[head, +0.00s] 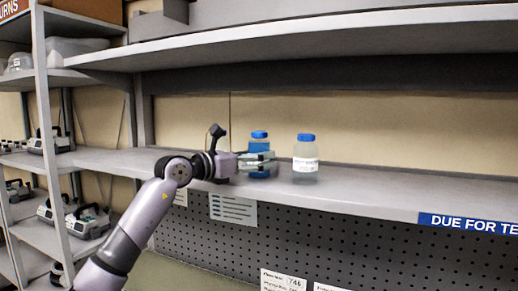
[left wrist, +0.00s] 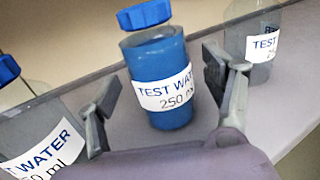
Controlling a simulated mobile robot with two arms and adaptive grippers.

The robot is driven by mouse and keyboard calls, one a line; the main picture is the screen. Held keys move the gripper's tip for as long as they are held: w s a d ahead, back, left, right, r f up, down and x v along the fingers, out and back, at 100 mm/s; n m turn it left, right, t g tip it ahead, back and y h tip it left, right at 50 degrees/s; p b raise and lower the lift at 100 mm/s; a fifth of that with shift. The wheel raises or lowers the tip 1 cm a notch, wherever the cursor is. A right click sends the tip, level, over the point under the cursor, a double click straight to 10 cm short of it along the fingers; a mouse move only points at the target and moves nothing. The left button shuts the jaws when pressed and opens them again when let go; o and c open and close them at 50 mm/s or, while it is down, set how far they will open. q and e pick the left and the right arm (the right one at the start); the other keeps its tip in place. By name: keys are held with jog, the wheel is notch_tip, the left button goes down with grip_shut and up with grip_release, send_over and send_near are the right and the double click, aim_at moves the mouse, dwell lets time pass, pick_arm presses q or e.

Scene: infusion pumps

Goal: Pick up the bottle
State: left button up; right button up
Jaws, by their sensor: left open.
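A bottle of blue liquid with a blue cap (head: 259,147) stands upright on the shelf. In the left wrist view this bottle (left wrist: 157,62) is labelled "TEST WATER 250 ml" and stands between the spread fingers. My left gripper (head: 262,160) is open at the bottle, its fingers hiding part of it in the head view. The gripper also shows in the left wrist view (left wrist: 160,82); I cannot tell whether a finger touches the bottle. My right gripper is not in view.
A clear bottle with a blue cap (head: 305,153) stands just right on the grey shelf (head: 370,192). The left wrist view shows one bottle at left (left wrist: 38,132) and another at right (left wrist: 262,42). An upper shelf (head: 330,40) hangs above. Pumps (head: 80,218) sit on the left rack.

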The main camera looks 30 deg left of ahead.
pick_arm(q)
jog(key=shift+x, duration=0.95)
jog(key=shift+s, duration=0.1)
jog(key=shift+c, duration=0.3)
jog(key=shift+c, duration=0.7)
jog(key=c, duration=1.2)
jog(key=shift+c, duration=0.5)
jog(key=shift+r, duration=0.1)
